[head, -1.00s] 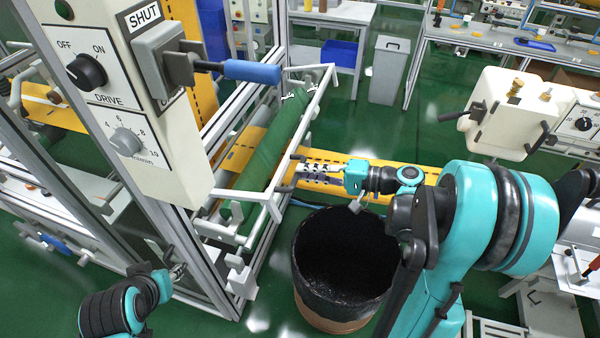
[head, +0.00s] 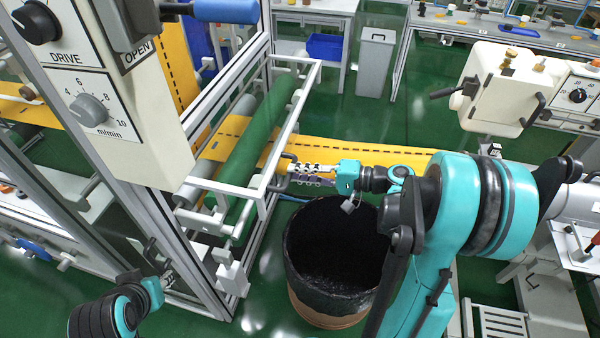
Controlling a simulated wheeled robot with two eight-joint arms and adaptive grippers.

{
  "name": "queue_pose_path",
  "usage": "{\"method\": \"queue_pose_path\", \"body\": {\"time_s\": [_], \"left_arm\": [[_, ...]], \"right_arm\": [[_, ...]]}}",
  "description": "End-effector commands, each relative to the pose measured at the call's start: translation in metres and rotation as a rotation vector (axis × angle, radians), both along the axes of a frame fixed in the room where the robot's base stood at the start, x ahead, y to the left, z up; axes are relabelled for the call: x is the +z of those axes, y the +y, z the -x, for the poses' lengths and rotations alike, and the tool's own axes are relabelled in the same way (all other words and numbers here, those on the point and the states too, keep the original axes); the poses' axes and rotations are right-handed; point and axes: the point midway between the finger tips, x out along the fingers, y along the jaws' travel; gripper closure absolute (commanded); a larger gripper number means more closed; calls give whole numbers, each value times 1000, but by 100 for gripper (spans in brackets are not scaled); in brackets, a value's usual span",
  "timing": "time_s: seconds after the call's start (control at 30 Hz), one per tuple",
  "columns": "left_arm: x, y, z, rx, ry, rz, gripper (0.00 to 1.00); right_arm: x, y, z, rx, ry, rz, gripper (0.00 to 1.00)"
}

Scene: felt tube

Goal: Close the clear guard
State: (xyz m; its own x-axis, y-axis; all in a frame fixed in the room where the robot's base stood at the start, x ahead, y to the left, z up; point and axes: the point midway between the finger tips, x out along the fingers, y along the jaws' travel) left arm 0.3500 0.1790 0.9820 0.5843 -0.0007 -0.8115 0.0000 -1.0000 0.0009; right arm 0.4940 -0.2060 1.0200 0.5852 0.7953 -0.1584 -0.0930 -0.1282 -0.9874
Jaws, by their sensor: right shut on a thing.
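The clear guard (head: 294,125) is a see-through panel in a white bar frame, over the green roller (head: 250,150) on the left machine. Its frame stands out from the machine's metal post towards the right. My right gripper (head: 291,172) reaches in from the right and is shut on the guard's dark handle at the frame's near right corner; the fingers partly hide the handle. My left gripper (head: 160,266) is low at the left, by the metal post and away from the guard. Its fingers are too small and dark to read.
A yellow web (head: 350,152) runs from the rollers to the right, behind my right arm. A black-lined bin (head: 335,285) stands below my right gripper. The control panel (head: 100,110), with an OPEN label and a blue-handled lever (head: 225,10), is at upper left.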

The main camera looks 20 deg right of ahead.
Motion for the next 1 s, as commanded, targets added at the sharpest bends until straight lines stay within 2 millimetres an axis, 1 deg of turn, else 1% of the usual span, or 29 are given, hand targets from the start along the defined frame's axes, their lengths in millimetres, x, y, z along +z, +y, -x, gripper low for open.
{"method": "queue_pose_path", "body": {"time_s": [0.03,0.07,0.1,0.13,0.17,0.57,0.67,0.77,1.0], "left_arm": [[-2,0,0,0,0,0,66],[-2,0,0,0,0,0,66],[-2,0,0,0,0,0,66],[-2,0,0,0,0,0,66],[-2,0,0,0,0,0,66],[-1,0,0,0,0,0,66],[-1,0,0,0,0,0,66],[-1,0,0,0,0,0,66],[-1,0,0,0,0,0,66]], "right_arm": [[-12,3,5,12,20,26,100],[-12,3,5,12,20,26,100],[-12,3,5,12,20,25,76],[-12,3,5,13,20,25,68],[-12,3,5,13,20,26,66],[-9,1,3,7,18,24,66],[-8,-2,4,5,18,24,66],[-6,-13,11,1,18,24,66],[4,-54,42,1,18,22,66]]}}
